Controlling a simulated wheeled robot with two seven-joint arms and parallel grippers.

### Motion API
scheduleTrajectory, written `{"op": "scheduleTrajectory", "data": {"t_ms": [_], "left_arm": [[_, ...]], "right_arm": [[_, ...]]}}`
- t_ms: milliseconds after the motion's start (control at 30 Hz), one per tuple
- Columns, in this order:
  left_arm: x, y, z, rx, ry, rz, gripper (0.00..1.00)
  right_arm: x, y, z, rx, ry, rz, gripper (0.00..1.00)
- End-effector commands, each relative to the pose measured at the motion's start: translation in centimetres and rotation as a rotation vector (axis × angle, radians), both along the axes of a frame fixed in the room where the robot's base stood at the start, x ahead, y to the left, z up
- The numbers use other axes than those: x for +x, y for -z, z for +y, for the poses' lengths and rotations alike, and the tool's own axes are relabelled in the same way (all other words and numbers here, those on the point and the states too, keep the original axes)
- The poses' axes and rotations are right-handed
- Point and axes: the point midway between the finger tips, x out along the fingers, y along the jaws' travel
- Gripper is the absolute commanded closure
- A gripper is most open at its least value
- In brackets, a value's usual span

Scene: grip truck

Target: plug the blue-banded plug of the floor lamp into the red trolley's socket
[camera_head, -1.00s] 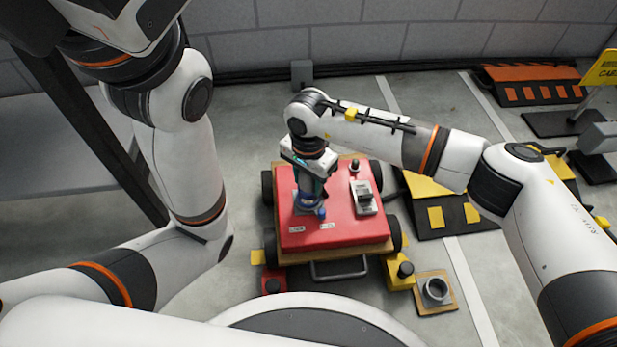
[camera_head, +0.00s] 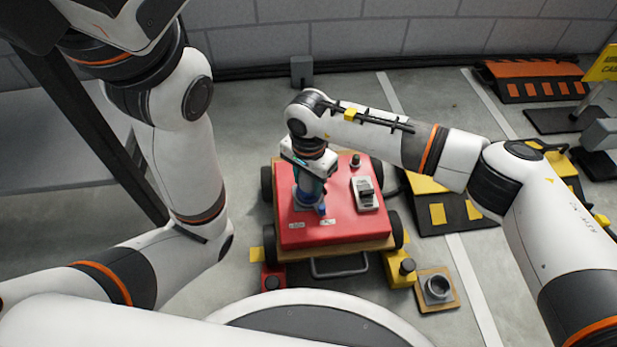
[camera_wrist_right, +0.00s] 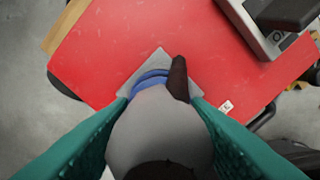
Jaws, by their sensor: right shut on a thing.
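The red trolley (camera_head: 335,231) stands in the middle of the head view. My right gripper (camera_head: 310,184) points down over the left part of its top. It is shut on the blue-banded plug (camera_wrist_right: 160,128), whose grey body lies between the teal fingers in the right wrist view. The blue band (camera_wrist_right: 152,77) shows at the plug's far end, over a grey socket plate (camera_wrist_right: 131,84). A dark tab (camera_wrist_right: 178,78) stands beside the band. The plug hides the socket opening, so I cannot tell how deep it sits. My left gripper is out of view.
A grey switch-like device (camera_head: 365,194) and a small black knob (camera_head: 355,162) are on the trolley's right side. A yellow-black ramp (camera_head: 437,213) and a board with a round grey fitting (camera_head: 437,289) lie to the right. A grey table (camera_head: 60,170) stands at left.

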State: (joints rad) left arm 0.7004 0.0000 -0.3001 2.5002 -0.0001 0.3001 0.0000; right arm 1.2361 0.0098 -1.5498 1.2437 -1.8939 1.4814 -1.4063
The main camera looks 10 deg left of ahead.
Motion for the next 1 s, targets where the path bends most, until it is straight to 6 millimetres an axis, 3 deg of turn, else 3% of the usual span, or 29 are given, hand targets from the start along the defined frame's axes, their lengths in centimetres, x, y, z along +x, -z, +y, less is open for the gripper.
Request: {"op": "scheduleTrajectory", "data": {"t_ms": [500, 533, 633, 667, 867, 933, 1000], "left_arm": [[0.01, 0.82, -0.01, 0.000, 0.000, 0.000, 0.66], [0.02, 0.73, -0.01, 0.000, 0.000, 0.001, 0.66], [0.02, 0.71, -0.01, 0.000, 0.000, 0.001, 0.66], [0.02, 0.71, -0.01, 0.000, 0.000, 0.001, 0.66], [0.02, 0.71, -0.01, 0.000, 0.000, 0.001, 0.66], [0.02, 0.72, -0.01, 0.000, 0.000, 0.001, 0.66], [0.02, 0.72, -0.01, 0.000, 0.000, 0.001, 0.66]], "right_arm": [[0.01, 0.98, 0.03, 0.001, 0.000, 0.000, 0.84], [0.02, 0.88, 0.02, 0.001, 0.000, 0.000, 0.52], [0.01, 0.86, 0.03, 0.001, 0.000, 0.000, 0.35], [0.01, 0.87, 0.03, 0.001, 0.000, 0.000, 0.31], [0.00, 0.88, 0.02, 0.000, 0.000, 0.000, 0.31], [-0.01, 0.92, 0.00, 0.000, 0.000, 0.000, 0.20], [-0.01, 0.92, 0.00, 0.000, 0.000, 0.000, 0.17]]}}
